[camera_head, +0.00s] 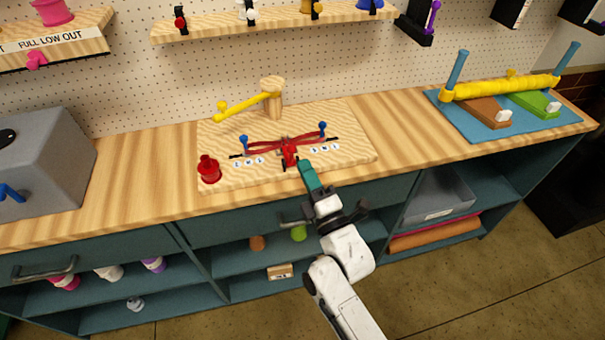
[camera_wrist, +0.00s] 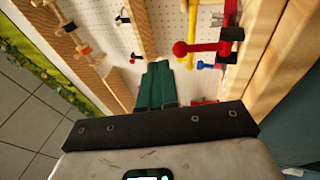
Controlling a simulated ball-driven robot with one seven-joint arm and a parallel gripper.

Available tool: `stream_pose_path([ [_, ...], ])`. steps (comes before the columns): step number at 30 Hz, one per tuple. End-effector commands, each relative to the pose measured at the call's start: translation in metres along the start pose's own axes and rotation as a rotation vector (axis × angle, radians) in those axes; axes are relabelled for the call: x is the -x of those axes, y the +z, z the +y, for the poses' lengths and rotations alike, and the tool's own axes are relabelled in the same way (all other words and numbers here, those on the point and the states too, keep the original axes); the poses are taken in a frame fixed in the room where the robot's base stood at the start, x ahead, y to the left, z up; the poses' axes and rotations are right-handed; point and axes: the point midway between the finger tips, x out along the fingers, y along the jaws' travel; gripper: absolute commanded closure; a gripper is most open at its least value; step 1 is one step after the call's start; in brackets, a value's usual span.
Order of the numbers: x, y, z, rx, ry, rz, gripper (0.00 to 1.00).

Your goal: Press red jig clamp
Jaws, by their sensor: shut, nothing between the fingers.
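The red jig clamp (camera_head: 288,151) sits in the middle of a pale wooden board (camera_head: 352,150) on the bench, with red arms reaching out to a blue post on each side. My gripper (camera_head: 304,166) has teal fingers, shut and empty, close to the front right of the clamp's centre. In the wrist view the shut fingers (camera_wrist: 156,84) point towards the board, and a red ball-ended clamp handle (camera_wrist: 196,47) shows just beyond and right of their tips. I cannot tell whether the fingers touch the clamp.
A red spool-like piece (camera_head: 208,170) stands at the board's left front. A wooden post (camera_head: 272,98) with a yellow lever (camera_head: 240,106) stands behind the clamp. A grey box (camera_head: 45,160) is at far left, and a blue mat (camera_head: 470,120) with a yellow roller is at right.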

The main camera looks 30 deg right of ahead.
Motion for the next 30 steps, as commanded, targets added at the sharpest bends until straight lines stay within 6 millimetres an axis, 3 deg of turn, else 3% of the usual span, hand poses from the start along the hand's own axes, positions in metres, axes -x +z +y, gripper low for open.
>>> stream_pose_path([
  [18, 0.079, -0.001, 0.025, -0.002, -0.005, 0.001, 1.0],
  [30, 0.094, 0.0, 0.034, -0.001, -0.003, 0.001, 1.0],
])
